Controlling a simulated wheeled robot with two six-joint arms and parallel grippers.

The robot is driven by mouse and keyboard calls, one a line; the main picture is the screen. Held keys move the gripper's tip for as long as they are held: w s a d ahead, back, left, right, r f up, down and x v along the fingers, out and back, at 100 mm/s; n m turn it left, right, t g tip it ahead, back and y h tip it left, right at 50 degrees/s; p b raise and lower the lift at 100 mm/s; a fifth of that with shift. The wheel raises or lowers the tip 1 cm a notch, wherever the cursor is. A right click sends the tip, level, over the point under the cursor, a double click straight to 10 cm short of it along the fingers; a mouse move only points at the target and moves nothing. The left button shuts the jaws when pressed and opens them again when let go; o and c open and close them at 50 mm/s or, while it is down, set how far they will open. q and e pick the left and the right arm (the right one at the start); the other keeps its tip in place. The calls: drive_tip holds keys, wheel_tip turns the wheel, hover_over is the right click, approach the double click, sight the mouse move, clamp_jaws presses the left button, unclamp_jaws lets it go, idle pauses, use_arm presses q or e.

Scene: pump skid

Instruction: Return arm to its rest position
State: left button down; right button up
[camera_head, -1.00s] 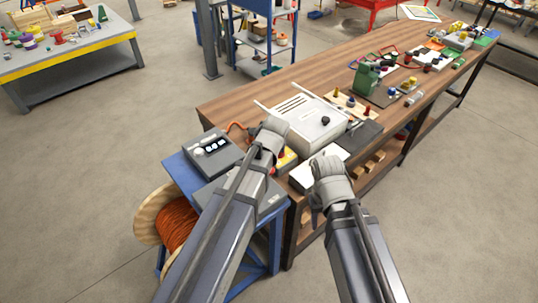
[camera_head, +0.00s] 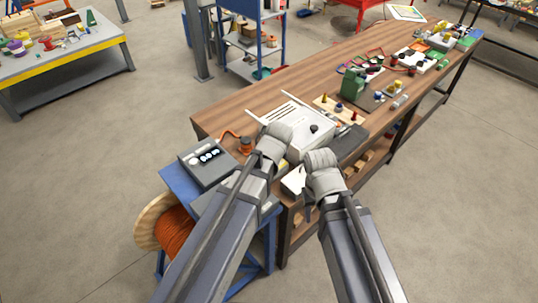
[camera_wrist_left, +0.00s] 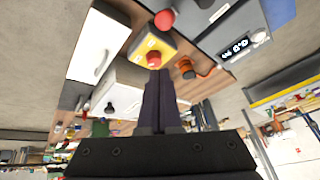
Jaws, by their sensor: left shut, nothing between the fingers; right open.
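My left arm comes in from the left in the head view, its grey wrist (camera_head: 272,142) above the bench's near end. Its fingers are hidden there. In the left wrist view the dark fingers of my left gripper (camera_wrist_left: 160,76) are pressed together with nothing between them. They point towards a yellow box with a red button (camera_wrist_left: 152,50); contact cannot be told. My right gripper (camera_head: 306,192) hangs beside the bench's near right corner, in front of a white panel (camera_head: 293,181). It is open and appears empty, its fingers small and partly hidden by the wrist.
A wooden bench (camera_head: 240,103) carries a white box (camera_head: 306,136) and a green device (camera_head: 353,88). A blue cart (camera_head: 175,178) holds a grey display box (camera_head: 207,162), beside an orange cable reel (camera_head: 172,232). Floor at right (camera_head: 450,200) is clear.

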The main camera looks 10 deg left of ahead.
use_arm(q)
drive_tip(key=s+d+f+m+g+b, duration=0.1)
drive_tip(key=s+d+f+m+g, duration=0.1)
drive_tip(key=s, duration=0.6)
drive_tip(key=s+d+f+m+g+b, duration=0.2)
drive_tip(key=s+f+m+g, duration=0.1)
drive_tip(key=s, duration=0.6)
drive_tip(key=shift+s+d+f+h, duration=0.15)
drive_tip(key=shift+s+d+h, duration=0.1)
drive_tip(key=shift+h, duration=0.15)
